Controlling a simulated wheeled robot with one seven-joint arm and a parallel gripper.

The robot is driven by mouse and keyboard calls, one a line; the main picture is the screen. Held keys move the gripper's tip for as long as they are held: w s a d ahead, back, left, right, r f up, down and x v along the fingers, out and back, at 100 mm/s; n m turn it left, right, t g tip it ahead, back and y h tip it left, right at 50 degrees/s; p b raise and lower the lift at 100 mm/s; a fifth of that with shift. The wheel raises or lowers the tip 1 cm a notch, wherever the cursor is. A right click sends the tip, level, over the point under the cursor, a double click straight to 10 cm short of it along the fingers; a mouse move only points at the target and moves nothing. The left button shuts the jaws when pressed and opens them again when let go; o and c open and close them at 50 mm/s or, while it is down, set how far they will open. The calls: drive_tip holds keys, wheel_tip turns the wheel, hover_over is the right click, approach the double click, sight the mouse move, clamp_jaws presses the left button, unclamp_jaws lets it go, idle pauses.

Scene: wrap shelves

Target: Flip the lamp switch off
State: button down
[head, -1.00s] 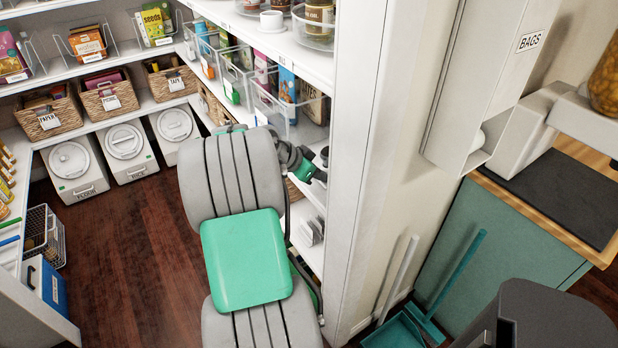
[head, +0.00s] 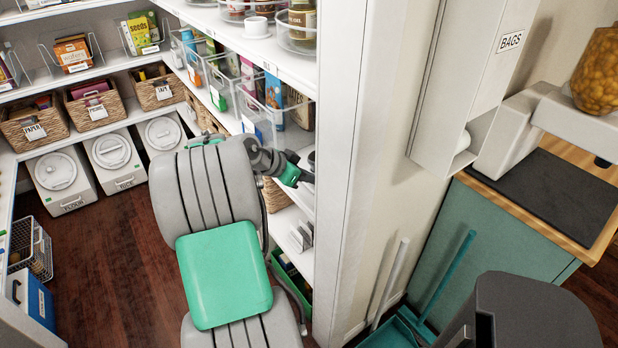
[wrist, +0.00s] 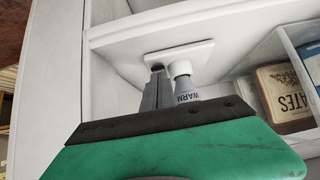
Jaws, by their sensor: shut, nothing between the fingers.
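In the wrist view a white plate (wrist: 180,56) is fixed on the white shelf structure. A pale rounded stub (wrist: 181,70) stands out from it, ending in a grey part (wrist: 187,91) printed WARM. I cannot tell for sure which piece is the lamp switch. My gripper (wrist: 158,74) is shut and empty, its grey fingers close beside the stub, tips near the plate. Whether they touch is unclear. The green and black wrist housing hides what lies below. In the head view the green wrist (head: 290,174) reaches into the right-hand shelving; the fingertips are not visible.
A clear bin with a box marked ATES (wrist: 283,88) stands right of the fingers. The white shelf end panel (head: 345,180) is close to my wrist. Clear bins (head: 258,115) line the shelf. A teal dustpan (head: 400,325) stands outside. Dark floor (head: 110,240) is open at left.

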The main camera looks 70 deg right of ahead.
drive_tip(key=w+a+r+p, duration=0.1)
drive_tip(key=a+r, duration=0.1)
drive_tip(key=r, duration=0.4)
drive_tip(key=w+a+r+p, duration=0.1)
drive_tip(key=w+a+r, duration=0.1)
drive_tip(key=r, duration=0.4)
drive_tip(key=shift+a, duration=0.2)
